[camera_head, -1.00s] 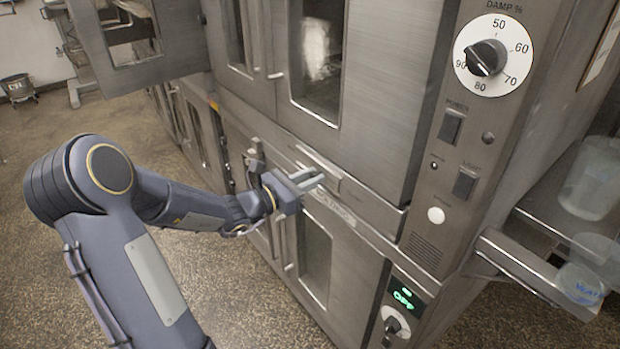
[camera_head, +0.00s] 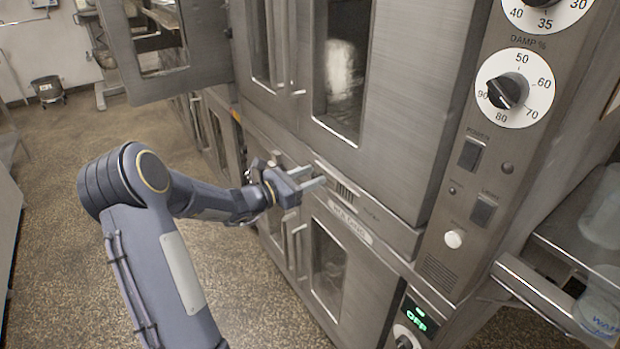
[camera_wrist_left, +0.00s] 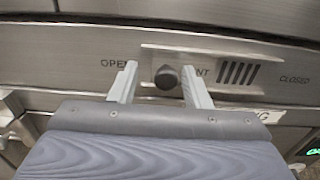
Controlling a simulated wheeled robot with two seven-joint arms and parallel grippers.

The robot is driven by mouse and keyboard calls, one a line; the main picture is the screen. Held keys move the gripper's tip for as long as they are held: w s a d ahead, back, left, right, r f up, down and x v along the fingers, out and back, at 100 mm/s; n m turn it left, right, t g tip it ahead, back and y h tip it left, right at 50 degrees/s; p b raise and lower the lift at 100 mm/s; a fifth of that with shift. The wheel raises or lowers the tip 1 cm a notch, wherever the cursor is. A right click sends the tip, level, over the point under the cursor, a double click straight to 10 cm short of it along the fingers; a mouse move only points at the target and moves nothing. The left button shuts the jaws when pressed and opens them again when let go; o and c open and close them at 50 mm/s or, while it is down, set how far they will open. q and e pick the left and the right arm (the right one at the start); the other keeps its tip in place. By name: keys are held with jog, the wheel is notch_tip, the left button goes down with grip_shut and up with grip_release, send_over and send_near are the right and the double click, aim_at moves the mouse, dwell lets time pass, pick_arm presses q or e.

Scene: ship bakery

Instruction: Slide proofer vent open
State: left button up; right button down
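The proofer vent is a bright metal plate (camera_wrist_left: 215,56) on the steel panel, with a dark round knob (camera_wrist_left: 166,78) and several dark slots (camera_wrist_left: 238,73) to the knob's right. OPEN is printed at the left end and CLOSED at the right. In the head view the slots (camera_head: 346,192) show just right of my left gripper (camera_head: 308,177). In the left wrist view its fingers (camera_wrist_left: 158,84) are apart, one on each side of the knob, the right one closer. Whether either touches it I cannot tell. Part of the label is hidden. My right gripper is out of view.
The proofer's lower doors with vertical handles (camera_head: 297,250) are below the vent, and upper doors are above. A control column with a damp dial (camera_head: 505,92) stands right. A door (camera_head: 150,50) stands open at the upper left. The speckled floor (camera_head: 60,240) at left is clear.

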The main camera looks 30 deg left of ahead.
pick_arm(q)
jog(key=v, duration=0.8)
dwell(0.5)
jog(key=s+d+r+m+g+h+p, duration=0.1)
jog(key=s+d+r+m+g, duration=0.15)
jog(key=s+d+m, duration=0.35)
jog(key=s+d+r+m+g+h+p, duration=0.1)
jog(key=s+d+r+m+g, duration=0.1)
jog(key=d+m+g, duration=0.45)
jog(key=s+d+r+m+g+h+p, duration=0.1)
jog(key=s+d+r+m, duration=0.25)
jog(key=d, duration=0.55)
jog(key=s+f+m+y+p, duration=0.1)
jog(key=s+m+y, duration=0.2)
jog(key=s+m, duration=0.3)
jog(key=s+f+m+g+y+p, duration=0.1)
jog(key=s+m+y, duration=0.2)
jog(key=s+m, duration=0.4)
jog(key=shift+s+d+f+m+p, duration=0.2)
jog(key=shift+d+f+m+p, duration=0.1)
jog(key=shift+f+m, duration=0.15)
